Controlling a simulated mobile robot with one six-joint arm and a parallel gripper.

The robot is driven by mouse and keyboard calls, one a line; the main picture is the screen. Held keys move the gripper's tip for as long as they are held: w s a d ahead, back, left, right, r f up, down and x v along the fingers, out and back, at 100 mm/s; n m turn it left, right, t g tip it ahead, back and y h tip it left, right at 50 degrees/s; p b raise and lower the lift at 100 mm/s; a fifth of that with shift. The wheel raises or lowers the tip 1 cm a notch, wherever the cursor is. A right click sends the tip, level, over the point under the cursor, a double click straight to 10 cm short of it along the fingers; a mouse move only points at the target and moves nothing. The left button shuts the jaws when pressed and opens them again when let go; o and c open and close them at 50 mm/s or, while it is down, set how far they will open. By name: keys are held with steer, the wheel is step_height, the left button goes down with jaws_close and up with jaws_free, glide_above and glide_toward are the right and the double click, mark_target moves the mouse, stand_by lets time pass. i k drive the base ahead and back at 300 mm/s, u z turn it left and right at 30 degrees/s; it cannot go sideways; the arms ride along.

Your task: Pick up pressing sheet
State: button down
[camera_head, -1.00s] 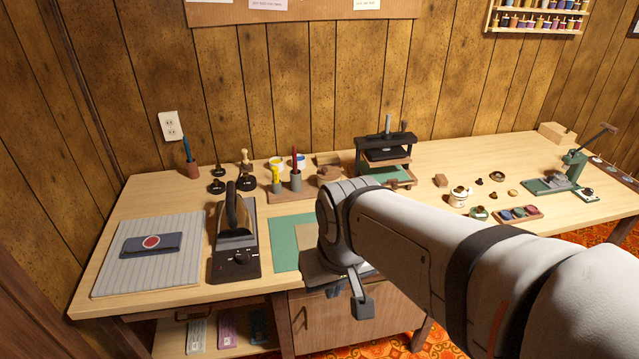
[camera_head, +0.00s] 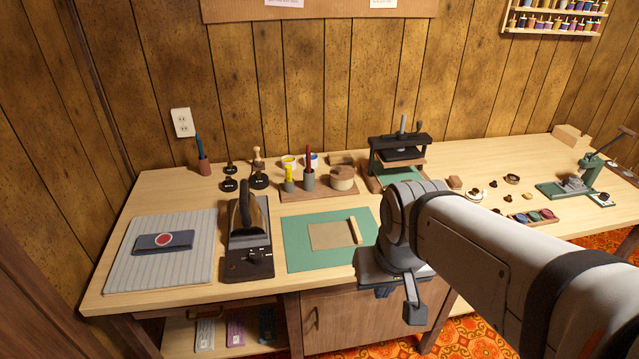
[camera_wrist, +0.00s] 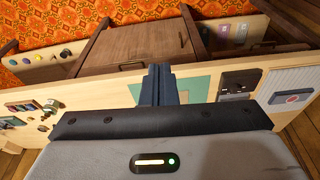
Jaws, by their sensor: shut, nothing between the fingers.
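Two things could be the pressing sheet, and I cannot tell which. A flat tan sheet (camera_head: 332,236) with a pale wooden strip (camera_head: 354,231) at its right end lies on the green mat (camera_head: 300,256). A folded dark blue-grey cloth (camera_head: 150,245) with a red disc lies on the striped pad (camera_head: 130,282) at the left. My gripper (camera_head: 383,292) is at the table's front edge, right of the mat and apart from both. In the wrist view its fingers (camera_wrist: 160,68) are together and empty, with part of the green mat (camera_wrist: 195,87) behind them.
A dark iron (camera_head: 250,222) on its stand (camera_head: 248,262) stands between pad and mat. A pen rack (camera_head: 312,190) and a small press (camera_head: 400,158) stand behind the mat. Small pots and a tray (camera_head: 532,217) are at the right. A cabinet (camera_head: 340,318) is below the table edge.

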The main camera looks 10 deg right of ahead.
mark_target(338, 234)
steer(key=u, duration=2.9)
steer(key=k, duration=1.35)
steer(key=z, duration=1.95)
steer(key=i, duration=1)
steer(key=z, duration=0.05)
